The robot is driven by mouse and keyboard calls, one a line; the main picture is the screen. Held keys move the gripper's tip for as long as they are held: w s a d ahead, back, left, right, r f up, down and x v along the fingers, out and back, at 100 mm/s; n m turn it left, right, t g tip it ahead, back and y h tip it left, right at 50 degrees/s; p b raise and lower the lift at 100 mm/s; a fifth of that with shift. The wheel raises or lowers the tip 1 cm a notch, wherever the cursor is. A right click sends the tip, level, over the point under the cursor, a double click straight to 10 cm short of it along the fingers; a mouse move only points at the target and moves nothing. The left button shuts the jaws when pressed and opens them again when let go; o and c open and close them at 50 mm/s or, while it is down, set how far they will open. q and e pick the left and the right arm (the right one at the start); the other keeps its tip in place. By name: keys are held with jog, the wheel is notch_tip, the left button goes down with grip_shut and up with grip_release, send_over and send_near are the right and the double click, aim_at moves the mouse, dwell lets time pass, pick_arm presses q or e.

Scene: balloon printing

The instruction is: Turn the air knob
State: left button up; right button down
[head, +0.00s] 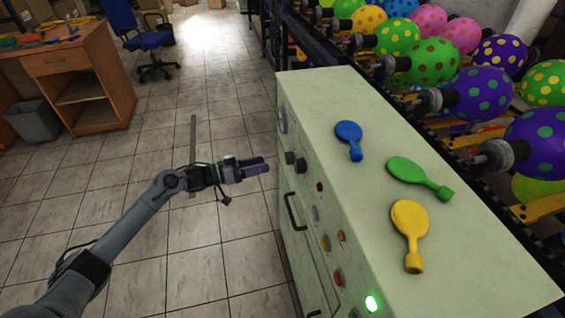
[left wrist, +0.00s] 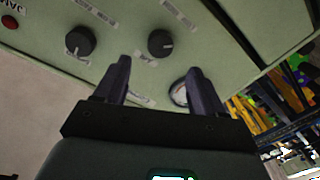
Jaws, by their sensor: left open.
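Two black round knobs are on the side face of the pale green machine (head: 345,90). In the head view one knob (head: 290,158) is nearer the gauge and the other knob (head: 300,165) is beside it. The left wrist view shows a left knob (left wrist: 80,41) and a right knob (left wrist: 160,43); their labels are too blurred to tell which is the air knob. My left gripper (head: 266,165) is open and empty, facing the knobs with a gap. In the wrist view its fingertips (left wrist: 158,68) frame the space below the right knob. My right gripper is out of view.
A round gauge (left wrist: 180,92) is near the right finger. A red button (left wrist: 10,20) is at upper left. Blue (head: 349,132), green (head: 415,172) and yellow (head: 409,218) flat balloons lie on the machine top. Clear floor lies left of the machine.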

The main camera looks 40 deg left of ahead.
aim_at(286, 159)
pick_arm(q)
jog(key=b+x, duration=0.2)
jog(key=x, duration=0.6)
jog(key=shift+w+d, duration=0.1)
jog(key=shift+d, duration=0.05)
jog(key=shift+c, duration=0.2)
jog(key=c, duration=1)
